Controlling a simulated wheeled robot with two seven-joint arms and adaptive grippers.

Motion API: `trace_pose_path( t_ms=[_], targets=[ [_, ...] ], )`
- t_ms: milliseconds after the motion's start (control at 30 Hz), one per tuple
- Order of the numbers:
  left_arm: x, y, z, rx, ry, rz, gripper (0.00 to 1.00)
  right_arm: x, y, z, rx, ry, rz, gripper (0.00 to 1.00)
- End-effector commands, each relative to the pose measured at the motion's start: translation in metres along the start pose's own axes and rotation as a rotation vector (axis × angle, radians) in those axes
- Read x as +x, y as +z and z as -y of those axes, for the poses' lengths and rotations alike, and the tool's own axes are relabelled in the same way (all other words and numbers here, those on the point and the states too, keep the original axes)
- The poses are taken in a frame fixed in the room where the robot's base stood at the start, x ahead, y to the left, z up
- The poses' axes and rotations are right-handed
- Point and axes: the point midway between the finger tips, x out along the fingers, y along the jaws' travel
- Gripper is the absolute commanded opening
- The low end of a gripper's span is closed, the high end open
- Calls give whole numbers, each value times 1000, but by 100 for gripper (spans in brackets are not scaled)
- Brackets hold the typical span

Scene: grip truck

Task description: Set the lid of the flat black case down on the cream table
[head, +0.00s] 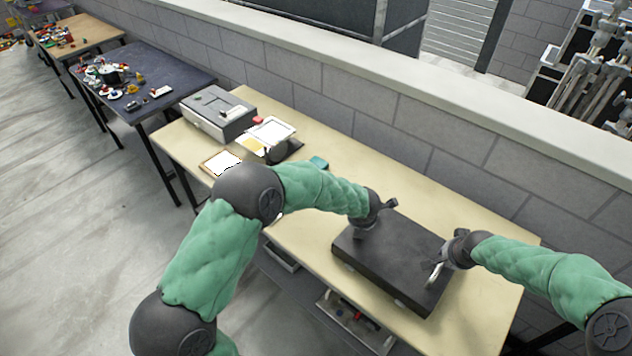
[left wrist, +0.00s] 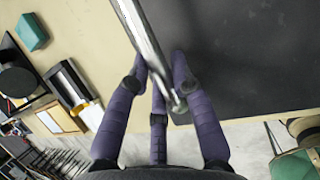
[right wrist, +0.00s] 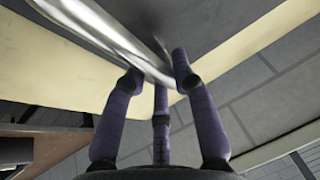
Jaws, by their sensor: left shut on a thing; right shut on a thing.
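The flat black case (head: 388,250) is at the near right part of the cream table (head: 320,262), its dark lid level and on top. Metal handles are at its two ends. My left gripper (head: 373,222) is at the left end, shut on a metal handle (left wrist: 146,40). My right gripper (head: 445,256) is at the right end, shut on the other metal handle (right wrist: 105,35). The lid's dark face (left wrist: 250,55) fills the right of the left wrist view. I cannot tell whether a gap separates the lid from the case's lower part.
A grey box (head: 217,116), papers, a clipboard (head: 221,163) and a small teal block (head: 319,162) occupy the table's far left. Bare tabletop lies between them and the case. A block wall (head: 370,115) runs along the back. A drawer (head: 352,322) shows below the front edge.

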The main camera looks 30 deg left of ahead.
Motion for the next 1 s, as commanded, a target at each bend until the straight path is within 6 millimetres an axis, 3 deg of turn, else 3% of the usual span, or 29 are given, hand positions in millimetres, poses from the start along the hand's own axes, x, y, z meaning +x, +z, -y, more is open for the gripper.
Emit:
trace_pose_path(
  t_ms=[267,300,367,733,1000],
  targets=[
    [12,-3,8,5,-10,7,0,12,7,3,-8,-11,-2,0],
    [11,-4,8,5,-10,5,34,11,7,3,-9,-11,1,38],
    [10,-3,8,5,-10,6,47,10,6,3,-8,-11,0,51],
    [4,-3,4,2,-4,5,47,10,4,0,-3,-6,-1,51],
    [-41,-2,4,2,-5,9,47,10,4,0,-2,-4,-1,51]
  ],
)
